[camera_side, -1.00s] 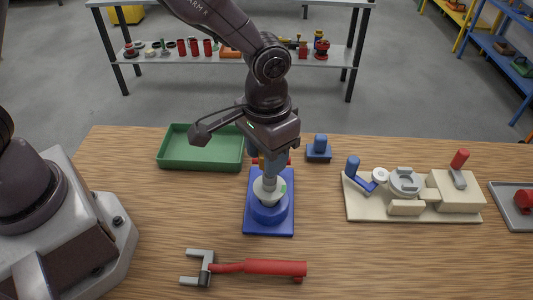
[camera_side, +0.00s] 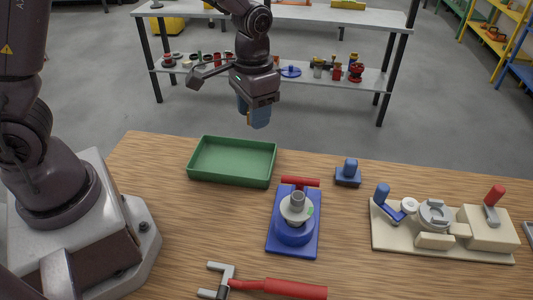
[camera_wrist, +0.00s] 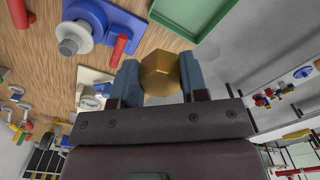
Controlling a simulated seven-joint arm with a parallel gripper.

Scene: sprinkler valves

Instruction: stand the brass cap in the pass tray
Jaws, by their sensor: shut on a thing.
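The brass cap (camera_wrist: 161,76), a gold hexagonal piece, is between the two blue fingers of my gripper (camera_wrist: 160,84) in the wrist view. In the side view my gripper (camera_side: 257,115) is raised in the air beyond the table's back edge in the picture, and its fingers hide the cap. The green tray (camera_side: 232,180), seemingly the pass tray, lies at the back left of the table, empty and below my gripper in the picture. Its edge also shows at the top of the wrist view (camera_wrist: 180,25).
A blue stand (camera_side: 293,235) with a pale flanged valve body and red bar is right of the tray. A small blue block (camera_side: 348,174), a cream fixture (camera_side: 440,242) and a red-handled wrench (camera_side: 280,288) also lie on the table. A shelf (camera_side: 300,70) stands behind.

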